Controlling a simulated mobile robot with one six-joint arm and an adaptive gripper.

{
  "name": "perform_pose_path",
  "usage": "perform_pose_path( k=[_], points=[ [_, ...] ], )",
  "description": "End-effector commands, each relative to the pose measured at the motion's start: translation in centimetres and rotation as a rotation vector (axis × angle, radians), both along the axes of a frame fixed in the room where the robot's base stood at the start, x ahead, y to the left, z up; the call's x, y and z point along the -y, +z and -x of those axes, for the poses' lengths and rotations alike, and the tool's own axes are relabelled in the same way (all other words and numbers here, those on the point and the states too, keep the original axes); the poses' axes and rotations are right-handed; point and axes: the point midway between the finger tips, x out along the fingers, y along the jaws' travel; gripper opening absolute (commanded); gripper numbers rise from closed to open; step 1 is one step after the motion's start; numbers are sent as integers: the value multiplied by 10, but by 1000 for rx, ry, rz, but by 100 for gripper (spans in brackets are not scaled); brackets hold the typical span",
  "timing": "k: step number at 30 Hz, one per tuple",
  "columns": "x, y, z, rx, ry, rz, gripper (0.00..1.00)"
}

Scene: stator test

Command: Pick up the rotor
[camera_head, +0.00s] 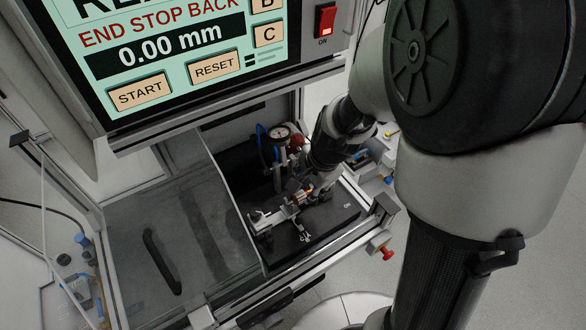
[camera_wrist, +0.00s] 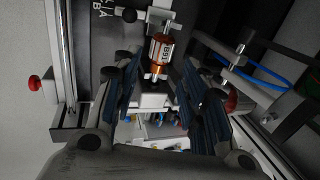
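The rotor (camera_wrist: 162,52) is a small cylinder with copper ends, a pale labelled middle and a metal shaft. It lies in a light metal holder on the black plate of the test bench. In the head view the rotor (camera_head: 304,194) is small, with my arm's end close over it. My gripper (camera_wrist: 159,74) is open in the wrist view. Its two blue-padded fingers stand apart on either side of the rotor's near end, with a gap on each side. In the head view the fingertips are too small and dark to make out.
A dial gauge (camera_head: 280,132) stands just behind the holder. A red knob (camera_wrist: 231,102) and blue hoses (camera_wrist: 262,78) lie right of the fingers in the wrist view. The screen (camera_head: 170,50) overhangs the bench.

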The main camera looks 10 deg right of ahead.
Motion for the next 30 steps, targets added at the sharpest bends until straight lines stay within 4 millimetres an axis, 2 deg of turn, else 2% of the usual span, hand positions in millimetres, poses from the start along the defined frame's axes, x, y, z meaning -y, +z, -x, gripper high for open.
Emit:
perform_pose_path(
  k=[1, 3, 11, 21, 28, 30],
  points=[
    [-1, -13, -2, -3, 1, 0, 40],
    [-2, -22, -5, -1, 2, 0, 40],
    [-4, -34, -10, 0, 2, 1, 40],
    [-9, -79, -22, -1, 3, 1, 40],
    [-9, -79, -24, 1, 2, 1, 40],
    [-9, -79, -24, 1, 2, 1, 36]
  ],
)
